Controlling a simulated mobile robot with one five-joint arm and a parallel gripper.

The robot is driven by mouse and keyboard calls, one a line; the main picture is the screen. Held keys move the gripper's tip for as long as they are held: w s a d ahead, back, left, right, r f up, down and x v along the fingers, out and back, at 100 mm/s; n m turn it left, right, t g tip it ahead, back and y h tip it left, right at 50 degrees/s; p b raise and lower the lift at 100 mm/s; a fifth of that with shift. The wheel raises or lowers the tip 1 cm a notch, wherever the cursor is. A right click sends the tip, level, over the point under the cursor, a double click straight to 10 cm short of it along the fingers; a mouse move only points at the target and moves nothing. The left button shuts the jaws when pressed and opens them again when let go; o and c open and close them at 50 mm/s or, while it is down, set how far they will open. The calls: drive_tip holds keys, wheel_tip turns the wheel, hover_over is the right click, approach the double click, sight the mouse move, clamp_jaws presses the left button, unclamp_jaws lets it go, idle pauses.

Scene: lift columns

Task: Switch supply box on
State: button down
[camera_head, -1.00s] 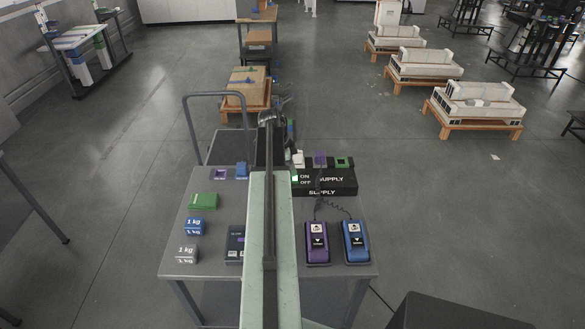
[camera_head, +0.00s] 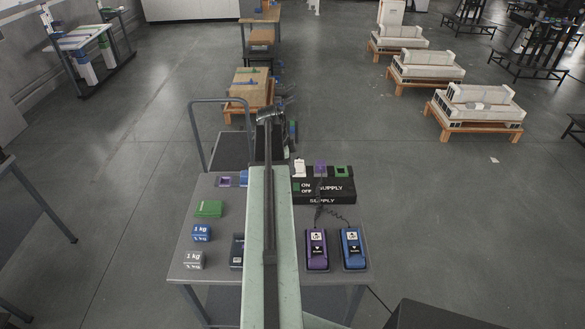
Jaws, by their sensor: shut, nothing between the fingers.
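The black supply box (camera_head: 335,197) stands at the back right of the grey table, with white SUPPLY, ON and OFF lettering. A small dark green switch (camera_head: 296,187) sits left of the ON and OFF words; its position is too small to tell. My arm reaches away over the table, left of the box. The dark end with my gripper (camera_head: 286,102) is beyond the table's back edge, apart from the box. It is small in the picture, shut and empty.
Purple (camera_head: 317,250) and blue (camera_head: 352,249) corded devices lie in front of the box. A green block (camera_head: 208,209), a blue weight (camera_head: 201,233) and a grey weight (camera_head: 193,260) stand at left. A cart handle (camera_head: 222,100) rises behind the table.

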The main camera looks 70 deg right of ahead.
sight(297, 184)
drive_tip(key=d+p+v, duration=0.1)
drive_tip(key=p+v, duration=0.3)
drive_tip(key=v, duration=0.2)
drive_tip(key=shift+a, duration=0.5)
drive_tip(key=shift+r, duration=0.15)
drive_tip(key=shift+w+d+r, duration=0.1)
drive_tip(key=shift+w+d, duration=0.05)
drive_tip(key=shift+d, duration=0.5)
drive_tip(key=b+x, duration=0.8)
drive_tip(key=x, duration=0.1)
drive_tip(key=w+b+x, duration=0.1)
drive_tip(key=b+x, duration=0.3)
drive_tip(key=b, duration=0.1)
drive_tip(key=shift+f, duration=0.55)
